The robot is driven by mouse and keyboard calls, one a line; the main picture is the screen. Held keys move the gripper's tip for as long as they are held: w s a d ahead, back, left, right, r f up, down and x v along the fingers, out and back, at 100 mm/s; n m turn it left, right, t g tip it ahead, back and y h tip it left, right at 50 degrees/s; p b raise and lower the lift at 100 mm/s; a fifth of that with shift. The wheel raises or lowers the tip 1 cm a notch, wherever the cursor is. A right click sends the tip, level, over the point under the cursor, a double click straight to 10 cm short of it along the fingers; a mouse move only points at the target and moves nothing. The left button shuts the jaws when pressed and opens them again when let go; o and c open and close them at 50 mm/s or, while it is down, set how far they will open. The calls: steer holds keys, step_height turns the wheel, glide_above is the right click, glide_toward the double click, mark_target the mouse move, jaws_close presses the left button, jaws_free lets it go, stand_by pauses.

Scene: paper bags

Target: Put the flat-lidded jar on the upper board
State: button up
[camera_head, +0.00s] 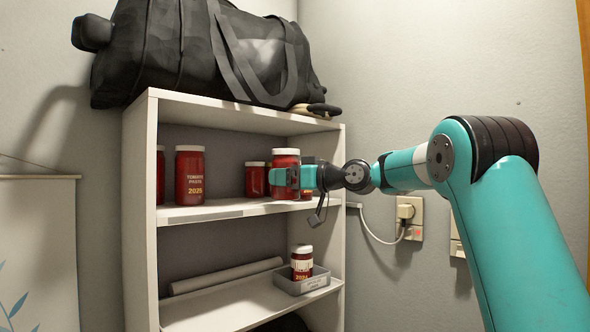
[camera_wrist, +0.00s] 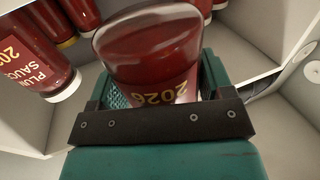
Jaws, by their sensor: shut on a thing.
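My gripper (camera_head: 286,178) is shut on a red jar (camera_head: 286,160) with a pale, flat-looking lid. The jar is upright at the right part of the upper board (camera_head: 235,208), and I cannot tell whether its base touches the board. In the wrist view the held jar (camera_wrist: 150,45) sits between the teal fingers, its label reading 2026 upside down. Its lid is hidden there. A tomato paste jar marked 2025 (camera_head: 190,178) stands on the upper board at left, with another red jar (camera_head: 160,178) partly behind the shelf side.
A smaller red jar (camera_head: 255,180) stands close left of the held jar. Another is mostly hidden behind my gripper. Below, a grey tray (camera_head: 318,283) holds a jar marked 2024 (camera_head: 301,265), beside a rolled tube (camera_head: 225,276). A black bag (camera_head: 190,50) lies on top.

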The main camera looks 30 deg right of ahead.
steer(key=shift+w+a+f+p, duration=0.1)
steer(key=shift+w+a+p, duration=0.25)
steer(key=shift+w+p, duration=1.3)
steer(key=shift+w+a+r+p, duration=0.1)
steer(key=shift+w+a+p, duration=0.25)
steer(key=shift+w+p, duration=1.35)
steer(key=shift+w+a+f+p, duration=0.1)
steer(key=shift+w+a+p, duration=0.25)
steer(key=shift+w+p, duration=1.3)
steer(key=shift+w+f+b, duration=0.15)
steer(key=shift+f+b, duration=0.7)
steer(key=shift+b, duration=0.35)
steer(key=o, duration=0.4)
steer(key=shift+o, duration=0.2)
steer(key=shift+o, duration=1.1)
steer(key=shift+o, duration=1.1)
steer(key=shift+f, duration=0.15)
steer(key=shift+d, duration=0.1)
